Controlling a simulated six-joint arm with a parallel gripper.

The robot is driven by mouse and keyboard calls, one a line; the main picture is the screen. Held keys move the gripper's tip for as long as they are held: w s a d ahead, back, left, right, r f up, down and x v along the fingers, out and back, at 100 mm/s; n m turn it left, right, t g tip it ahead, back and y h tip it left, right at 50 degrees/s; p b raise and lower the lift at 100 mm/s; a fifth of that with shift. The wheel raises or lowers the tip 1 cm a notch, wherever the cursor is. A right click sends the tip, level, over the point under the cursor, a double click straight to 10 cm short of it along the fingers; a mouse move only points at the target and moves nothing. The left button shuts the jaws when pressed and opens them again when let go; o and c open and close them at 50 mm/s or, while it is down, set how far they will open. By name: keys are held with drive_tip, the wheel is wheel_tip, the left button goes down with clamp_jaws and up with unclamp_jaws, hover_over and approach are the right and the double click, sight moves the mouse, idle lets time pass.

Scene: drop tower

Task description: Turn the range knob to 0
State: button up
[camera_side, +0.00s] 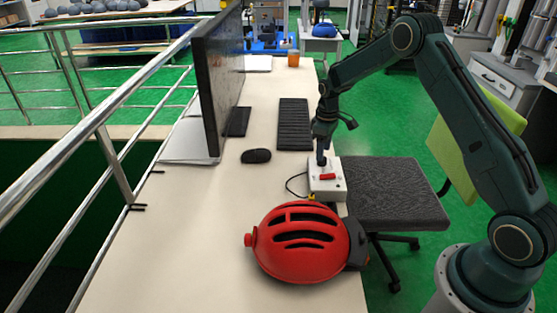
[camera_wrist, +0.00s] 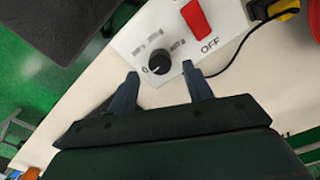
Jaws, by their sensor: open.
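The range knob (camera_wrist: 158,68) is a small black round knob on a white control box (camera_wrist: 138,28), in the wrist view. Small labels are printed around it, too small to read fully; a "0" shows at its lower left. A red switch (camera_wrist: 197,20) sits beside it, with "OFF" printed near. My gripper (camera_wrist: 160,76) is open, its two dark fingers on either side of the knob in the picture; contact cannot be told. In the side view my gripper (camera_side: 322,160) points down over the far part of the box (camera_side: 328,190) and hides the knob.
A red helmet-like object (camera_side: 297,242) lies in front of the box on the table (camera_side: 215,265). A mouse (camera_side: 256,156), a keyboard (camera_side: 293,124) and a monitor (camera_side: 222,80) stand farther back. A black cable (camera_wrist: 240,50) with a yellow plug leaves the box. A chair (camera_side: 390,193) is at the right.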

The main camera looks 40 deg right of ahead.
wheel_tip(320, 180, up, 11)
drive_tip(key=shift+f, duration=0.2)
idle(0.3)
drive_tip(key=s+a+r+m+t, duration=0.1)
drive_tip(key=s+a+r, duration=0.55)
drive_tip(key=r, duration=0.25)
drive_tip(key=s+a+r+m+t, duration=0.1)
drive_tip(key=s+a+r+t, duration=0.1)
drive_tip(key=s+a+r, duration=0.45)
drive_tip(key=s+a+m+t, duration=0.1)
drive_tip(key=s+a, duration=0.1)
drive_tip(key=s, duration=0.8)
drive_tip(key=s+a+r+t, duration=0.1)
drive_tip(key=s+a, duration=0.1)
drive_tip(key=s, duration=0.9)
drive_tip(key=shift+s+r+m+t, duration=0.15)
drive_tip(key=shift+r+m+t, duration=0.15)
drive_tip(key=shift+m, duration=0.1)
